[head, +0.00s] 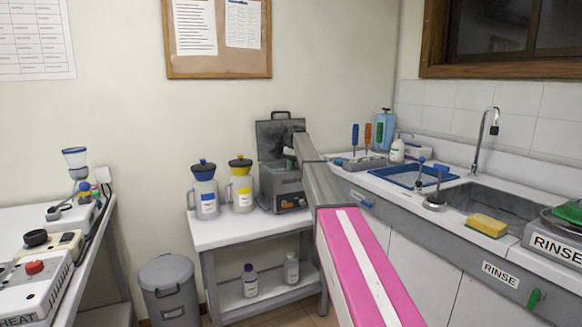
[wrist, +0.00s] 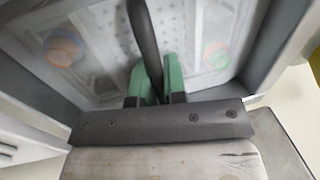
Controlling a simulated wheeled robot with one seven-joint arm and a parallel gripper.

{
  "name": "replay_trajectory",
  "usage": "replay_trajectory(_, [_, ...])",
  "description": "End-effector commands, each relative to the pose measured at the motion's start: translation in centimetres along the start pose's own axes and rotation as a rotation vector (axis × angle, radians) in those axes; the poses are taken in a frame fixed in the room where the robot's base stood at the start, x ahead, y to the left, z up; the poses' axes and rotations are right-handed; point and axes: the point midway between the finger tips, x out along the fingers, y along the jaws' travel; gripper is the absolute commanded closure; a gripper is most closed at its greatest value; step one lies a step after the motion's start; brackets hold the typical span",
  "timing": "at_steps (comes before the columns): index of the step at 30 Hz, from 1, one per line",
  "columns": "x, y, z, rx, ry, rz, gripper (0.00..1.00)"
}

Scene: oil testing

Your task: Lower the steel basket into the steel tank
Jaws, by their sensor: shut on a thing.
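The steel tank is a grey box-shaped unit (head: 284,187) on the white side table, with its dark lid (head: 279,135) standing open. My arm reaches across to it, and my gripper (wrist: 154,84) is over its opening. In the wrist view the green fingers are shut on a dark handle (wrist: 146,42). The steel basket (wrist: 180,22), with a perforated floor, lies below the fingers, framed by grey walls (wrist: 262,40). Blurred coloured items show at its left (wrist: 63,50) and right (wrist: 217,53). The basket's exact depth in the tank cannot be told.
A blue-lidded jug (head: 206,190) and a yellow-lidded jug (head: 241,187) stand left of the tank. A sink counter (head: 450,205) with a blue tray (head: 410,176) is at the right. A grey bin (head: 168,290) stands on the floor.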

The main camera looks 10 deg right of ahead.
Motion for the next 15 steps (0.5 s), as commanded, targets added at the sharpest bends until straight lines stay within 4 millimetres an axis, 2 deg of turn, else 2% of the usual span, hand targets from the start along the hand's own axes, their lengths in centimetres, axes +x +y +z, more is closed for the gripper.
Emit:
replay_trajectory(13, [1.09, 0.22, -0.01, 0.000, 0.001, 0.000, 1.00])
replay_trajectory(14, [1.07, 0.22, -0.01, 0.000, 0.001, 0.000, 0.81])
replay_trajectory(15, [1.06, 0.21, -0.02, 0.000, 0.001, 0.000, 0.68])
